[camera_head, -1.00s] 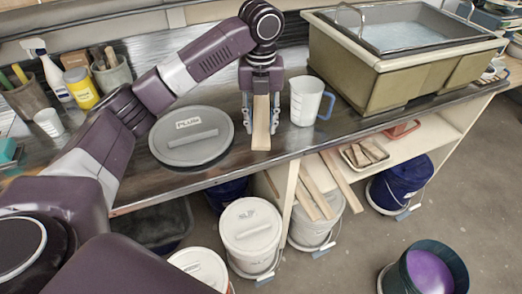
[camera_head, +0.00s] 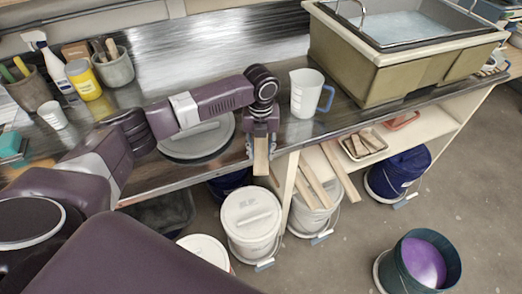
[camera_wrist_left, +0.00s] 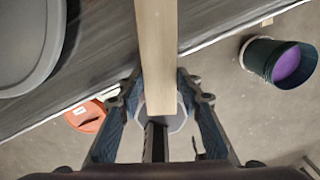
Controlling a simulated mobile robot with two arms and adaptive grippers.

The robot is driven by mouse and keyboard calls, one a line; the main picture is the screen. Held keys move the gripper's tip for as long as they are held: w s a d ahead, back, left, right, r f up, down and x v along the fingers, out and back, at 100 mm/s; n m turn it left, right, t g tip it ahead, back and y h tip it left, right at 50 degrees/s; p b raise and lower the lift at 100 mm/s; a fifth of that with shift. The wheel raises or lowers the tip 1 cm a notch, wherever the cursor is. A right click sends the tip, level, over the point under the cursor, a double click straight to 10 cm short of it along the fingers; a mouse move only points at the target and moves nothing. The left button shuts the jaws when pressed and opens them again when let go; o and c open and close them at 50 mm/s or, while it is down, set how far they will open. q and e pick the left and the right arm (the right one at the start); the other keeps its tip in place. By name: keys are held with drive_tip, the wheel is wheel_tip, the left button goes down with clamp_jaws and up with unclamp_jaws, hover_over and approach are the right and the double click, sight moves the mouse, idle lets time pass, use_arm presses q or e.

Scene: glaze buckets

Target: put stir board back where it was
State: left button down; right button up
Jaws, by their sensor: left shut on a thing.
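My left gripper (camera_head: 263,142) is shut on a pale wooden stir board (camera_head: 261,156) and holds it at the counter's front edge. The board hangs down from the fingers in the head view. In the left wrist view the board (camera_wrist_left: 157,55) runs up the picture between the blue-grey fingers. Other similar boards (camera_head: 317,188) lean at a slant in and by a white bucket (camera_head: 308,217) below the counter. A longer board (camera_head: 341,172) slants beside them. My right gripper is not in view.
The counter holds a lidded grey tub (camera_head: 197,150) partly behind my arm, a white jug (camera_head: 306,93) and a large basin (camera_head: 400,60). A lidded white bucket (camera_head: 250,220), a blue bucket (camera_head: 400,174) and an open bucket of purple glaze (camera_head: 424,262) stand below. Floor between is clear.

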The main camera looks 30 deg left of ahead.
use_arm(q)
drive_tip(key=c, duration=1.7)
unclamp_jaws()
drive_tip(key=shift+s, duration=0.1)
drive_tip(key=o, duration=0.3)
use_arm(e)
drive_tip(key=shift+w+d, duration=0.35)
use_arm(q)
drive_tip(key=shift+r, duration=0.45)
wheel_tip(320, 180, up, 11)
drive_tip(key=b, duration=0.3)
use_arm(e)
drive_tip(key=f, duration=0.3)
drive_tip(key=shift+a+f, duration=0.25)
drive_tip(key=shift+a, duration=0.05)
